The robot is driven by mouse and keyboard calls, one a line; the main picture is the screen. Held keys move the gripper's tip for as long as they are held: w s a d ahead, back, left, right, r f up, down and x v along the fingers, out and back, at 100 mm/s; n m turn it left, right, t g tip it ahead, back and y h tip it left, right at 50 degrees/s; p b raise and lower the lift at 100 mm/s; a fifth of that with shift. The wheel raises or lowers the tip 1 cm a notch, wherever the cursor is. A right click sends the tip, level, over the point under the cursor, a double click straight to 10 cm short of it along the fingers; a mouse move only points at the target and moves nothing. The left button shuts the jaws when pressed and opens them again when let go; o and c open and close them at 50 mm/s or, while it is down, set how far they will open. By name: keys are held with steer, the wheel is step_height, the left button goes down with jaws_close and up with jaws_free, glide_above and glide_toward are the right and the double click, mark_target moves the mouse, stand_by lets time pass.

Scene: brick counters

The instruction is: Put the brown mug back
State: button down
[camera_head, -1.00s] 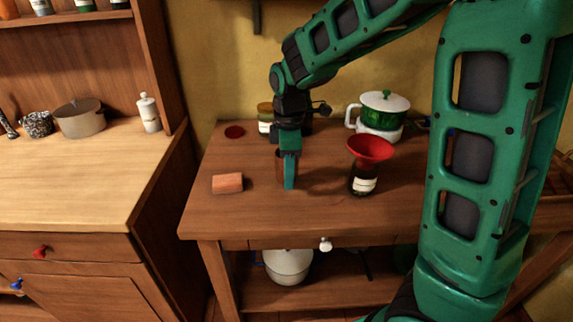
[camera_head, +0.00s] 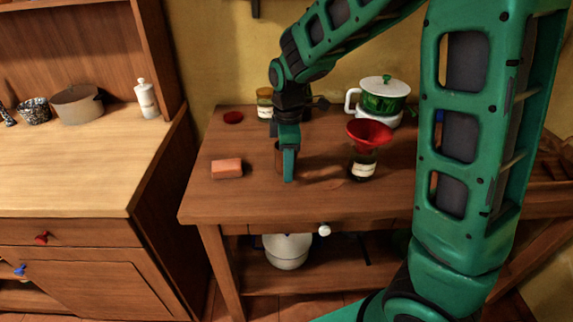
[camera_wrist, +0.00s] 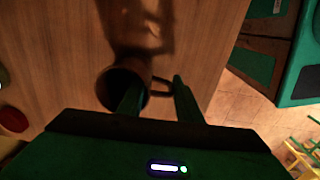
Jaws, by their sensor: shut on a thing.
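The brown mug (camera_head: 278,157) is at the middle of the wooden table, mostly behind my gripper (camera_head: 289,176) in the head view. In the wrist view the mug (camera_wrist: 133,62) shows its round opening towards the camera and its handle on the right. My gripper (camera_wrist: 157,92) is shut on the mug. One finger is at the opening and the other is out past the handle side. I cannot tell whether the mug touches the table.
An orange block (camera_head: 227,168) lies left of the mug. A dark bottle with a red funnel (camera_head: 369,133) stands to the right. A jar (camera_head: 265,102), a red lid (camera_head: 233,117) and a green-and-white pot (camera_head: 385,97) are behind. A wooden counter (camera_head: 80,170) is at left.

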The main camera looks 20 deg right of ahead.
steer(key=shift+f, duration=0.45)
steer(key=c, duration=1.2)
jaws_free()
